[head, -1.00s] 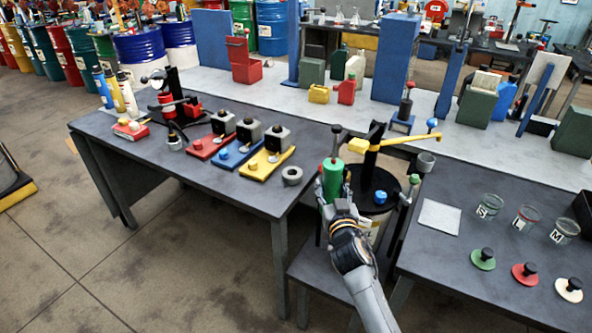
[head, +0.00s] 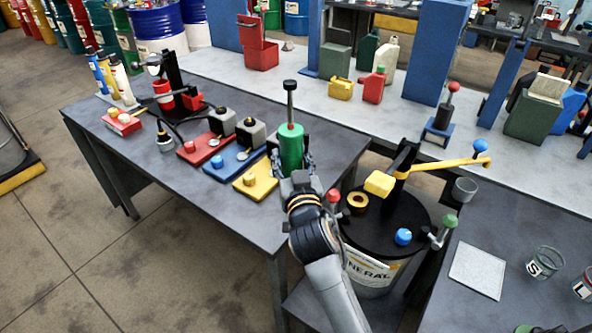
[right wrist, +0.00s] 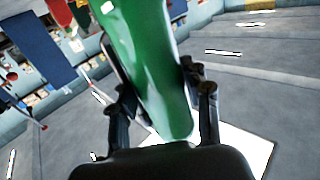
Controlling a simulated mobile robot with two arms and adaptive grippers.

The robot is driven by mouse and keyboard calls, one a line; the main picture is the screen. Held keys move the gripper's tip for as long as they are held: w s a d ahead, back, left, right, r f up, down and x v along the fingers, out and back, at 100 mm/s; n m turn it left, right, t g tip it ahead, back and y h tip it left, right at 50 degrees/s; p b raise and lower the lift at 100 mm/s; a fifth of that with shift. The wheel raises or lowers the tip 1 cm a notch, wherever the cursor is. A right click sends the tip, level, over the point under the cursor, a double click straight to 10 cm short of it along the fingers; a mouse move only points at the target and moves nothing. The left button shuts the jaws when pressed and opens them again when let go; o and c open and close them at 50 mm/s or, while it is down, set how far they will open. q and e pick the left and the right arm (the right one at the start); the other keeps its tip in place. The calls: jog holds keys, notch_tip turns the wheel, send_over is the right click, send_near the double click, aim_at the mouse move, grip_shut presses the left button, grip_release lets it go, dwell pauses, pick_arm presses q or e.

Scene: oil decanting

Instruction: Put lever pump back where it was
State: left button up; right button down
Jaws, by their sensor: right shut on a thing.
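A green pump (head: 291,150), a cylinder with a black rod and knob on top, is upright in my right gripper (head: 291,176) in the head view. The gripper is shut around its lower part, above the right end of the left table (head: 325,165). The green body (right wrist: 150,70) fills the middle of the right wrist view between the two fingers (right wrist: 160,105). The pump's lower end is hidden behind my gripper and wrist in the head view. My left gripper is not in view.
A black-lidded drum (head: 415,215) with a brass-rimmed hole (head: 357,201) and a yellow lever (head: 440,166) stands right of my arm. Red, blue (head: 228,163) and yellow (head: 257,182) plates with blocks lie left of the pump. A white sheet (head: 478,269) lies on the right table.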

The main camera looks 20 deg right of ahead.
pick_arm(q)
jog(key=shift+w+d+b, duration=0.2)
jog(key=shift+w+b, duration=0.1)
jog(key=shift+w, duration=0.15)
pick_arm(e)
jog(key=w+d+f, duration=0.3)
jog(key=w+f, duration=0.6)
jog(key=f, duration=0.2)
jog(key=shift+d, duration=0.4)
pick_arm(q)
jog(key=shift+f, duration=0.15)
pick_arm(e)
jog(key=shift+f+b, duration=0.5)
jog(key=shift+b, duration=0.1)
jog(key=c, duration=0.6)
grip_release()
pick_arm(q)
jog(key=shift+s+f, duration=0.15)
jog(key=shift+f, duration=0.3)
